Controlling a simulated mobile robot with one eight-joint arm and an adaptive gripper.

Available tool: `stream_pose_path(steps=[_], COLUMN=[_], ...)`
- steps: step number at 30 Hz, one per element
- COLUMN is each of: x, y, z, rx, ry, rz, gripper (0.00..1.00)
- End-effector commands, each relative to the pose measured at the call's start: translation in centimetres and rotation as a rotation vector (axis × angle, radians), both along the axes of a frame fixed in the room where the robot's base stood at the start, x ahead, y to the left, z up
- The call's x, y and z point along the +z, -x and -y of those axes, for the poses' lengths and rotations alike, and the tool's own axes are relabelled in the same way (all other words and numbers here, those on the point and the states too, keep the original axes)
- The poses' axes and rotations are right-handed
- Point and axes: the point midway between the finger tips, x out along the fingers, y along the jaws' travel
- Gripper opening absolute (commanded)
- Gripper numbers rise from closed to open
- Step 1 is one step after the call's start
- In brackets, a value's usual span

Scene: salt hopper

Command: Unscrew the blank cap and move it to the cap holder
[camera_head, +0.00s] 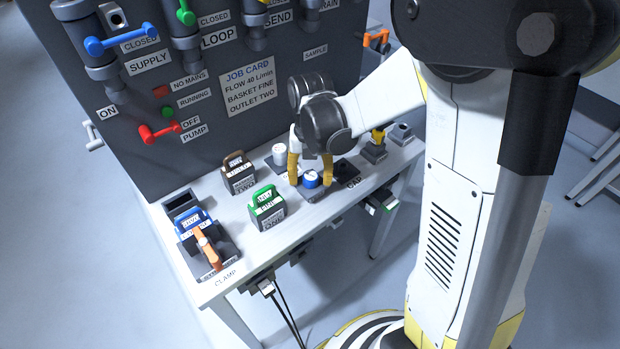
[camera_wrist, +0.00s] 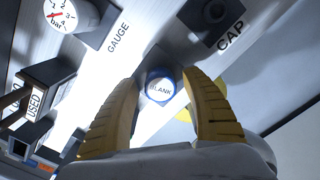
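The blank cap (camera_head: 311,180) is a round white cap with a blue rim on a dark square base at the bench's front edge. In the wrist view the blank cap (camera_wrist: 160,90) shows its BLANK label between my fingers. My gripper (camera_head: 311,176) points down over it, with one yellow finger on each side. In the wrist view the fingers of my gripper (camera_wrist: 160,78) stand apart, with narrow gaps to the cap. The cap holder (camera_head: 346,171) is a dark block beside the CAP label, just right of my gripper; it also shows in the wrist view (camera_wrist: 210,22).
The white gauge (camera_head: 279,153) stands left of my gripper. A green-handled block (camera_head: 267,207) and a brown-handled block (camera_head: 238,173) are further left, then the orange-handled clamp (camera_head: 208,249). A yellow-topped fitting (camera_head: 376,143) stands to the right. The valve panel (camera_head: 200,130) rises behind.

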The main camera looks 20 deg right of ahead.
Motion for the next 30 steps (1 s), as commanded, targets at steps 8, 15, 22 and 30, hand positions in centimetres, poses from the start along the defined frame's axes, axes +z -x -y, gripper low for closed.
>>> stream_pose_path(steps=[8, 15, 22, 30], x=[1.4, 6.5, 10.7, 12.1], y=[0.0, 0.1, 0.0, 0.0], z=[0.0, 0.0, 0.0, 0.0], rx=[-0.001, 0.000, 0.000, 0.000], ry=[0.000, 0.000, 0.000, 0.000], rz=[0.000, 0.000, 0.000, 0.000], gripper=[0.56, 0.56, 0.56, 0.56])
